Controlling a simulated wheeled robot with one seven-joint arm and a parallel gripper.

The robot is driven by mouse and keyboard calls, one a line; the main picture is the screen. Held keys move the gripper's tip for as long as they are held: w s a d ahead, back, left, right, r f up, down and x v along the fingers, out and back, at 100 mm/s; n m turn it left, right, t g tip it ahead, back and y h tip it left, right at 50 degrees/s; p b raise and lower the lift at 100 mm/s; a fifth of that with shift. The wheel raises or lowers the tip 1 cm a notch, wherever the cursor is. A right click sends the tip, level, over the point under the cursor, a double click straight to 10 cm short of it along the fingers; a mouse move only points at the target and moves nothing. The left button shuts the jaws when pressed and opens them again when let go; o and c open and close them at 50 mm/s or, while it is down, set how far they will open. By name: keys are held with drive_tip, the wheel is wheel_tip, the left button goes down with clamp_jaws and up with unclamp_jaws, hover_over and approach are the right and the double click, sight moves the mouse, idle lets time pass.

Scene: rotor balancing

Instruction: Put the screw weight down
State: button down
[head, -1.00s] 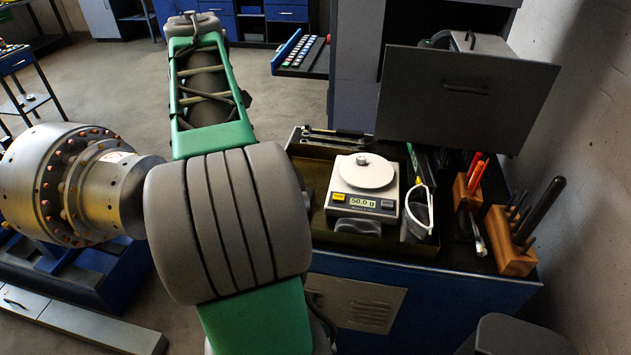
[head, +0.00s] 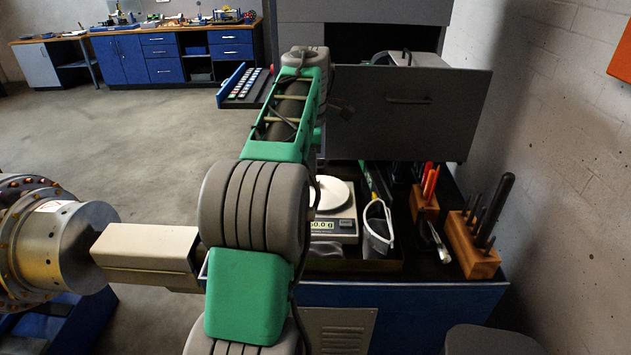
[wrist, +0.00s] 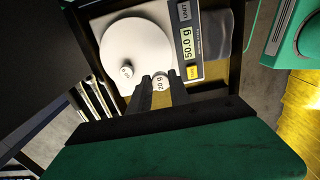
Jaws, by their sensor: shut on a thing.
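My gripper (wrist: 160,86) is shut on a small silvery screw weight (wrist: 159,82) in the wrist view. Its marking seems to read 20 g. The fingertips are near the edge of the white scale (wrist: 183,55), beside its round pan (wrist: 137,50). Another small weight (wrist: 126,71) stands on the pan. The display (wrist: 187,46) reads 50.0 g. In the head view the scale (head: 345,225) shows partly behind my green and grey arm, which hides my gripper and the held weight. I cannot tell how high the held weight is.
The scale sits in a shallow tray (head: 390,266) on a blue cabinet (head: 420,312). A pouch-like item (head: 378,228) stands right of the scale. Wooden holders (head: 470,245) with upright tools are farther right. A grey drawer front (head: 410,115) rises behind. A metal rotor (head: 60,245) is at left.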

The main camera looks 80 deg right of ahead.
sight(315, 197)
drive_tip(key=f, duration=0.1)
drive_tip(key=d+f, duration=0.1)
drive_tip(key=f, duration=0.1)
drive_tip(key=d+f, duration=0.1)
drive_tip(key=f, duration=0.1)
drive_tip(key=shift+s, duration=0.25)
drive_tip(key=shift+f, duration=0.3)
drive_tip(key=c, duration=1.5)
unclamp_jaws()
drive_tip(key=shift+f, duration=0.15)
